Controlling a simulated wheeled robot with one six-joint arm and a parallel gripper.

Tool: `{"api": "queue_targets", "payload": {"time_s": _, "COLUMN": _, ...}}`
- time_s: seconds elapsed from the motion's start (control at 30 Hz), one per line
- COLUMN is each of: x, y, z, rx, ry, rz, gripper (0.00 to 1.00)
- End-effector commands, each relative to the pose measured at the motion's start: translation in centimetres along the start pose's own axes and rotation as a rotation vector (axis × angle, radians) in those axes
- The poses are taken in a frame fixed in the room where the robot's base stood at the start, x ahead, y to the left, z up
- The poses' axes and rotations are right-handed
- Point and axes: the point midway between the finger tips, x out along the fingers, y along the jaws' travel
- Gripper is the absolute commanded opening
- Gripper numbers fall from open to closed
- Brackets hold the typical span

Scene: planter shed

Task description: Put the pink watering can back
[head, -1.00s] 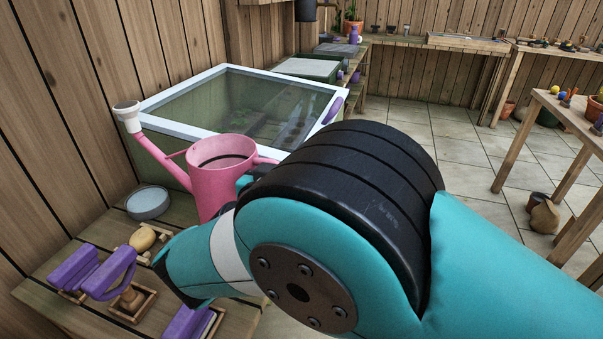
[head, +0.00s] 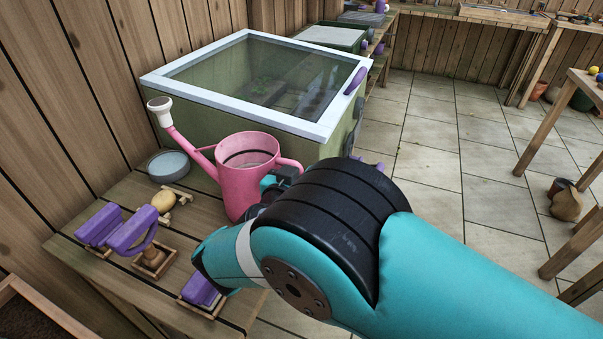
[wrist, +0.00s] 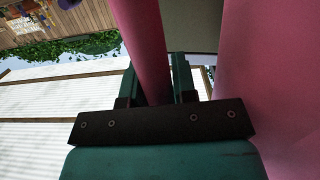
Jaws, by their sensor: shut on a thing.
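The pink watering can (head: 240,181) is upright at the right end of the slatted wooden bench (head: 120,205) in the head view, its spout pointing up and left. My gripper (head: 278,181) is shut on its handle at the can's right side, partly hidden by my arm. In the wrist view, the pink handle (wrist: 148,45) passes between the two fingers of my gripper (wrist: 157,75), with the can's body (wrist: 275,80) at the right. My arm hides part of the can's foot, and I cannot tell whether it touches the bench.
A cold frame (head: 235,112) with a white-rimmed glass lid stands close behind the can. A plank wall (head: 95,90) bounds the left. Tiled floor (head: 440,165) is open at right.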

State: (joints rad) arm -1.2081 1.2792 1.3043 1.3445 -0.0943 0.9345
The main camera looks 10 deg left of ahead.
Motion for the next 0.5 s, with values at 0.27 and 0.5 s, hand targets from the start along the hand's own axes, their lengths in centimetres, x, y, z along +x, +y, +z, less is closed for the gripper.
{"api": "queue_targets", "payload": {"time_s": 0.27, "x": 0.02, "y": 0.00, "z": 0.13, "rx": 0.000, "ry": 0.000, "rz": 0.000, "gripper": 0.51}}
{"api": "queue_targets", "payload": {"time_s": 0.5, "x": -0.03, "y": 0.02, "z": -0.25, "rx": 0.000, "ry": 0.000, "rz": 0.000, "gripper": 0.51}}
